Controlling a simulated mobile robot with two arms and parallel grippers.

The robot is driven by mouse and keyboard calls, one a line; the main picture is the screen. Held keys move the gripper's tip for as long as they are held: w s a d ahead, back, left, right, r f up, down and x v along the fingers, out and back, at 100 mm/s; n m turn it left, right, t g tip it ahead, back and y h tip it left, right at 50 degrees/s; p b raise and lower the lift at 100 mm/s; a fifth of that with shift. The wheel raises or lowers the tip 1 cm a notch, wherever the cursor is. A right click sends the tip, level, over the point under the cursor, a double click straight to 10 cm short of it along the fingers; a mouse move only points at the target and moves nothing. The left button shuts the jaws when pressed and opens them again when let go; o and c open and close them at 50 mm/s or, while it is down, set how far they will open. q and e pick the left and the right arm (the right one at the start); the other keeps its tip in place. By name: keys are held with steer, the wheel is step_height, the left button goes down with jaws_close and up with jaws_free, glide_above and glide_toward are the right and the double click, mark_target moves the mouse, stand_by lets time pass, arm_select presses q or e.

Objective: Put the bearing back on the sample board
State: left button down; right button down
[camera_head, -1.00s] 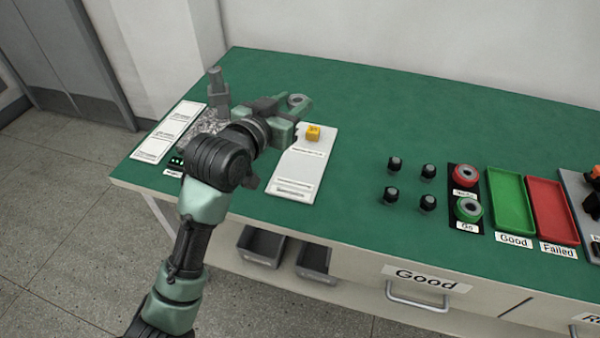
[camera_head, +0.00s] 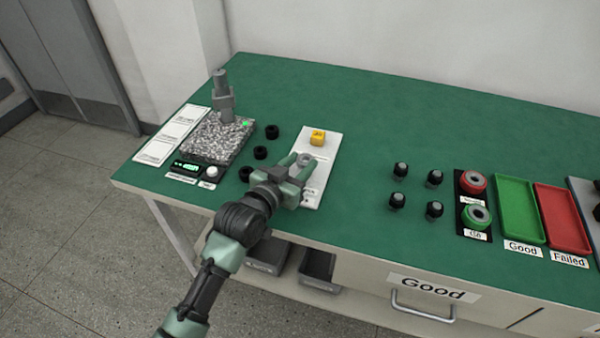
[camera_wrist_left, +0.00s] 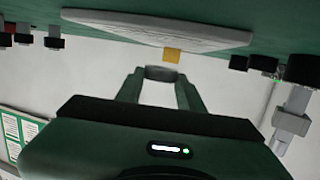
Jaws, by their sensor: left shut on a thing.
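The bearing (camera_head: 305,158) is a small grey ring between the fingertips of my left gripper (camera_head: 300,163). It also shows in the left wrist view (camera_wrist_left: 161,74), gripped between the two green fingers (camera_wrist_left: 161,88). The white sample board (camera_head: 325,145) lies on the green table and carries a yellow block (camera_head: 317,137) toward its far end. The gripper is over the near half of the board. In the wrist view the bearing appears apart from the board surface (camera_wrist_left: 150,28). The gripper hides part of the board's near labels. My right gripper is not in view.
A granite-topped gauge stand (camera_head: 220,140) stands at the left, with several black rings (camera_head: 260,152) beside it. Several dark knobs (camera_head: 400,170), red and green buttons (camera_head: 474,216), a green tray (camera_head: 517,210) and a red tray (camera_head: 560,212) are to the right.

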arm_select(q)
step_height(320, 180, down, 3)
steer(key=shift+r, duration=0.15)
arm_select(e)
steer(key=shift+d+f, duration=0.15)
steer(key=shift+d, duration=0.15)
arm_select(q)
steer(key=shift+f, duration=0.25)
steer(key=c, duration=0.9)
jaws_free()
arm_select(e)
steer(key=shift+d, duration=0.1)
arm_select(q)
steer(key=shift+r, duration=0.15)
